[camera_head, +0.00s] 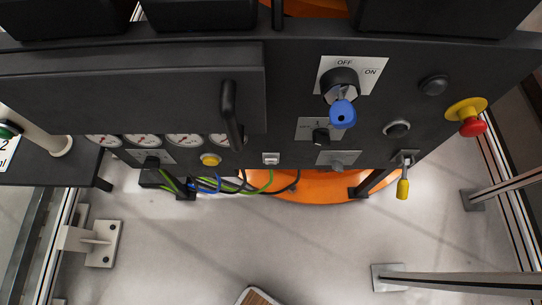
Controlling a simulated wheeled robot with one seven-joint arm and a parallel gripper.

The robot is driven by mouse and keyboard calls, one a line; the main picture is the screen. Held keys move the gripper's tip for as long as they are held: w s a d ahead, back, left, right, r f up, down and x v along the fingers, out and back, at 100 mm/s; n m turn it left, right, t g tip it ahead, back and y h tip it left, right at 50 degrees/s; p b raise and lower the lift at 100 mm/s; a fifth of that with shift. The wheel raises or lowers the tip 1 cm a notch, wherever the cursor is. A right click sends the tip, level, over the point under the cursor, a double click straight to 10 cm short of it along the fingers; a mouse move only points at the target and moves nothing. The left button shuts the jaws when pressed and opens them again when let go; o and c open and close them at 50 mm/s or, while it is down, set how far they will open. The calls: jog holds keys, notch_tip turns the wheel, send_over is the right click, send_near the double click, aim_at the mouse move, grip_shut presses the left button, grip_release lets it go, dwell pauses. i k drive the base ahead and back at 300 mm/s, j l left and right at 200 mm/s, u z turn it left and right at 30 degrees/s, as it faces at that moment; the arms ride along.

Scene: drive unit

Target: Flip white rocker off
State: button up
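The white rocker (271,158) is a small whitish switch in a pale frame on the lower edge of the dark control panel (300,60). It sits between a yellow button and a small grey knob. It is too small to tell which way it is tipped. My gripper is not in view, and nothing visible touches the rocker.
A black handle (231,112) stands out above left of the rocker. A red emergency knob (473,126) and yellow-handled lever (403,187) are at right. Cables (225,184) hang below; the pale floor is mostly clear.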

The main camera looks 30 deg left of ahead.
aim_at(269, 160)
jog(key=u, duration=1)
jog(key=j, duration=0.95)
jog(key=k+u, duration=0.05)
